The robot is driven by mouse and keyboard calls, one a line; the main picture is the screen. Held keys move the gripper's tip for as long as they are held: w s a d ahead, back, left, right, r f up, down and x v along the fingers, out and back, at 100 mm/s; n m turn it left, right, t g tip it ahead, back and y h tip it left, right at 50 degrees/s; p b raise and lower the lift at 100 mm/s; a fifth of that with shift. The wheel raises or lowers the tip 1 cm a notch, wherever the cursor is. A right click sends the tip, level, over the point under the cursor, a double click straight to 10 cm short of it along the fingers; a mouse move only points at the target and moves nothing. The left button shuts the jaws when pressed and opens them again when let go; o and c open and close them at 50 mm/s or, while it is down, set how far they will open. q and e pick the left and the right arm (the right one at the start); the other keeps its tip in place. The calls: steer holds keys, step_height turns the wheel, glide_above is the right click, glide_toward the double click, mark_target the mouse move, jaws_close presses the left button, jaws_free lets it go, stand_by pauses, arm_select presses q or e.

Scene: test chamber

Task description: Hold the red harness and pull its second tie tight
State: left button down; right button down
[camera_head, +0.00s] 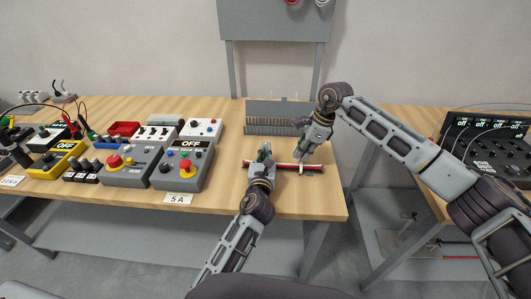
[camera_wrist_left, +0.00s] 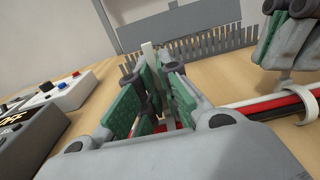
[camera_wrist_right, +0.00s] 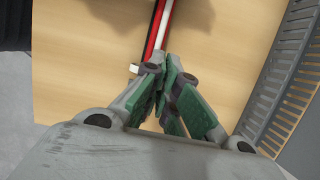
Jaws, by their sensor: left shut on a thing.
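The harness (camera_head: 300,167) is a bundle of red, black and white wires lying across the table's front. It also shows in the left wrist view (camera_wrist_left: 262,109) and at the top of the right wrist view (camera_wrist_right: 151,45). My left gripper (camera_head: 264,152) is shut on the harness, whose gripped part is mostly hidden. A white tie (camera_wrist_left: 300,112) rings the bundle to the right of it. A pale upright strip (camera_wrist_left: 150,56) stands beyond my left fingers. My right gripper (camera_head: 304,147) is above the harness's right part, its fingertips together; I see nothing clearly held between them.
A grey comb-like rack (camera_head: 270,117) stands behind the harness. A black panel (camera_head: 487,140) stands on another table at right. The table's front right corner is bare.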

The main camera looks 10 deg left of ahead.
steer(key=shift+r, duration=1.2)
stand_by(0.7)
steer(key=c, duration=1.7)
jaws_free()
steer(key=shift+r, duration=2.95)
arm_select(q)
steer(key=c, duration=1.5)
jaws_free()
steer(key=shift+c, duration=0.2)
